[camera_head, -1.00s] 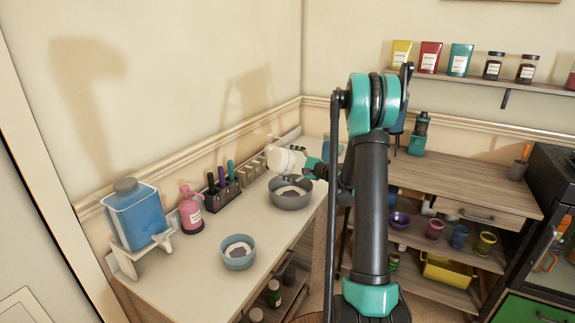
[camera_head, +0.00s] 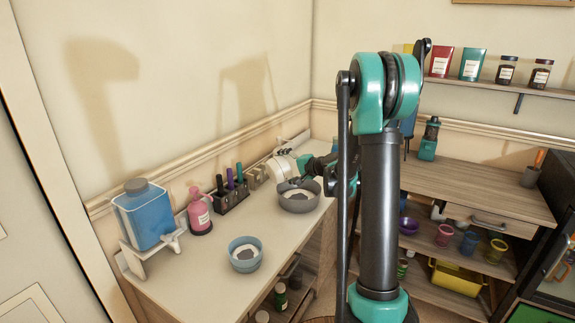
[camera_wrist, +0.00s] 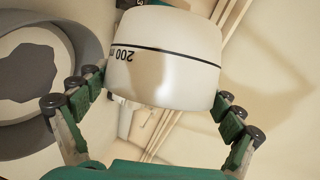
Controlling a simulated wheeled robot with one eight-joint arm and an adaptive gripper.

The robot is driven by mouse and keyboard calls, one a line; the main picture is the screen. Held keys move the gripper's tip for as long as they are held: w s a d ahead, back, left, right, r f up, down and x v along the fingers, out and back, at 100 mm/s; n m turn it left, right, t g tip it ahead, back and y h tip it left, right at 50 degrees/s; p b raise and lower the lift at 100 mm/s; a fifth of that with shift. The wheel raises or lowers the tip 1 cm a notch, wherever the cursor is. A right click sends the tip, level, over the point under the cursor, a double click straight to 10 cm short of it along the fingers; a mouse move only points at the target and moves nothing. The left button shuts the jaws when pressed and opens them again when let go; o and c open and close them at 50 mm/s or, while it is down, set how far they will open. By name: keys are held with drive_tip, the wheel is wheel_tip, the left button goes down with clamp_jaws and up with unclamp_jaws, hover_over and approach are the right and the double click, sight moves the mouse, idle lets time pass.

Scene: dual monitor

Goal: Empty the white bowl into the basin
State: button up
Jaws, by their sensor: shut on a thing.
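The white bowl (camera_head: 281,167) is in my gripper (camera_head: 301,163), tilted on its side, just behind and above the grey basin (camera_head: 299,207). In the wrist view the bowl (camera_wrist: 165,75) shows a black line and an upside-down "200" mark, with the green fingers of my gripper (camera_wrist: 160,92) on both sides of it. The inside of the bowl is hidden. The grey basin, also at the left of the wrist view (camera_wrist: 88,30), holds pale matter with a dark grey patch. My arm hides part of the gripper in the head view.
A blue bowl (camera_head: 245,265) with similar contents stands nearer on the counter (camera_head: 195,285). A pink bottle (camera_head: 199,212), a blue dispenser (camera_head: 145,215) and a pen rack (camera_head: 231,197) line the wall. Counter between the blue bowl and the basin is clear.

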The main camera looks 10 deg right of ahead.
sight(273, 178)
drive_tip(key=n+h, duration=0.1)
drive_tip(key=a+f+n+h, duration=0.1)
drive_tip(key=n, duration=0.1)
drive_tip(key=s+a+n+t+h, duration=0.1)
drive_tip(key=shift+a+f+n+h, duration=0.1)
drive_tip(key=shift+f+n+h, duration=0.2)
drive_tip(key=shift+f+h, duration=0.1)
drive_tip(key=n+h, duration=0.1)
drive_tip(key=a+f+n+t+h, duration=0.1)
drive_tip(key=shift+s+a+n, duration=0.1)
drive_tip(key=shift+s+n, duration=0.1)
drive_tip(key=shift+n, duration=0.1)
drive_tip(key=shift+s+a+f+n+t+h, duration=0.1)
drive_tip(key=shift+a+f+n+t+h, duration=0.15)
drive_tip(key=shift+n+h, duration=0.3)
drive_tip(key=shift+s+a+f+n+t+h, duration=0.1)
drive_tip(key=shift+a+f+n+t+h, duration=0.15)
drive_tip(key=shift+n+h, duration=0.25)
drive_tip(key=shift+d, duration=0.1)
